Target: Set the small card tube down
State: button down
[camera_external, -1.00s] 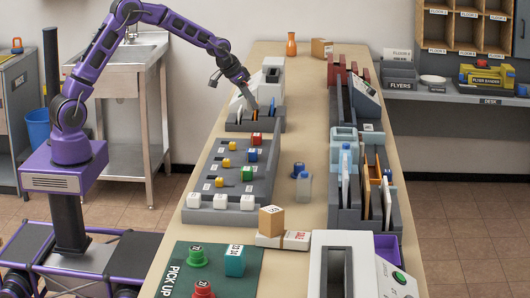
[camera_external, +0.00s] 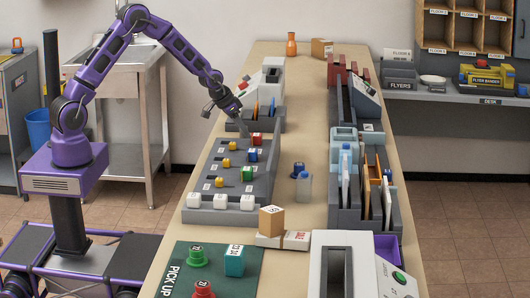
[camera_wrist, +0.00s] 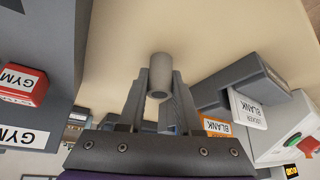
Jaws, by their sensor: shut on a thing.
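The small card tube (camera_wrist: 160,76) is a short grey cylinder with a hollow end in the wrist view. My gripper (camera_wrist: 158,90) is shut on it, with one grey finger on each side. Beige tabletop shows behind the tube in that view; its height above the table is hard to judge. In the external view my gripper (camera_external: 241,117) points down between the grey card rack and the grey stepped board.
The grey card rack (camera_wrist: 240,85) with cards marked BLANK is close on the right in the wrist view. The stepped board (camera_external: 262,183) with coloured blocks is on the near side, with a red GYM block (camera_wrist: 22,85) at left. Bare tabletop (camera_external: 308,120) runs down the middle.

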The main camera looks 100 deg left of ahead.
jog(key=shift+f, duration=0.2)
jog(key=c, duration=0.6)
grip_release()
jog(key=shift+r, duration=0.1)
jog(key=shift+r, duration=0.15)
jog(key=shift+r, duration=0.25)
jog(key=v, duration=1.1)
jog(key=shift+s+r+p, duration=0.2)
jog(key=shift+r+p, duration=0.05)
jog(key=shift+p, duration=0.15)
jog(key=shift+r, duration=0.1)
